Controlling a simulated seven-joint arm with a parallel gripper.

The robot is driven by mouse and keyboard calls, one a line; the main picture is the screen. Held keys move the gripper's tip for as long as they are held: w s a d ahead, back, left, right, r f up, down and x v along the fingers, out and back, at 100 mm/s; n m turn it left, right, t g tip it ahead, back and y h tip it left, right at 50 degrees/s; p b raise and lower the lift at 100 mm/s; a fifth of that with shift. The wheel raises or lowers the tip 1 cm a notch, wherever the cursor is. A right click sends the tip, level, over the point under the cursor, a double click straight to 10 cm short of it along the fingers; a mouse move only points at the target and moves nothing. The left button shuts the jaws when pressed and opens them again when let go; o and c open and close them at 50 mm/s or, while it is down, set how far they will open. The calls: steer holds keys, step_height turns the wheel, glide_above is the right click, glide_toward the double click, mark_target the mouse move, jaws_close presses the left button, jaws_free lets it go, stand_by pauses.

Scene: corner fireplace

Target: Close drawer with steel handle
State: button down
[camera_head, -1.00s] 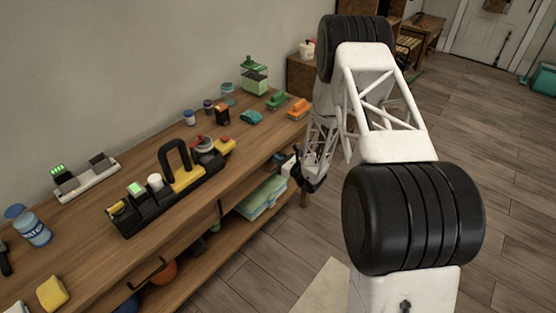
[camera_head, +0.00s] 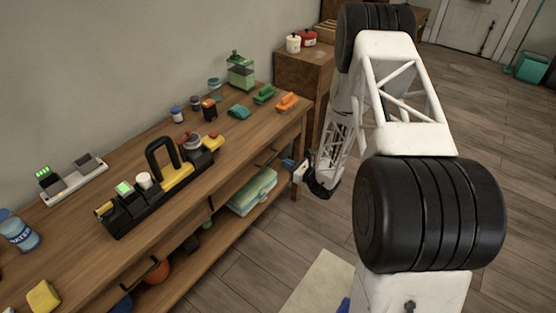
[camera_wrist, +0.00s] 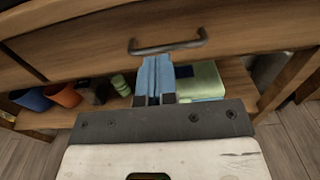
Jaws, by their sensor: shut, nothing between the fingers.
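A wooden drawer front (camera_wrist: 90,48) with a dark grey metal bar handle (camera_wrist: 168,47) spans the wrist view under the worktop. In the camera_head view a drawer handle (camera_head: 266,161) shows small at the right part of the workbench. My gripper (camera_wrist: 153,62) has blue fingers, shut together with nothing between them. The fingertips are just below the handle in the wrist view; I cannot tell if they touch the drawer front. In the camera_head view my gripper (camera_head: 289,164) is in front of the bench's right end. How far this drawer stands out is unclear.
The shelf below holds folded green cloths (camera_head: 253,190) and an orange pot (camera_head: 157,270). A wooden cabinet (camera_head: 305,75) stands at the bench's far end. Floor in front is largely clear.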

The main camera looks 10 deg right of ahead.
steer(key=shift+v, duration=1.65)
steer(key=shift+r, duration=0.1)
steer(key=s+a+r+n+g, duration=0.3)
steer(key=s+r+n+g, duration=0.15)
steer(key=r, duration=0.45)
steer(key=s+a+r+n+g, duration=0.35)
steer(key=s+r+n, duration=0.2)
steer(key=r, duration=0.35)
steer(key=s+a+r+n+g, duration=0.35)
steer(key=s+r, duration=0.25)
steer(key=r, duration=0.3)
steer(key=s+d+r+n+h, duration=0.3)
steer(key=s+r+n+h, duration=0.1)
steer(key=s, duration=0.5)
steer(key=s+d+r+n+t+h, duration=0.1)
steer(key=s+d+r+n+h, duration=0.2)
steer(key=s+r, duration=0.4)
steer(key=s+d+r+n+h, duration=0.3)
steer(key=s+r+n+h, duration=0.2)
steer(key=s, duration=0.8)
steer(key=shift+d+r+n+h, duration=0.3)
steer(key=shift+n+h, duration=0.2)
steer(key=shift+n, duration=0.15)
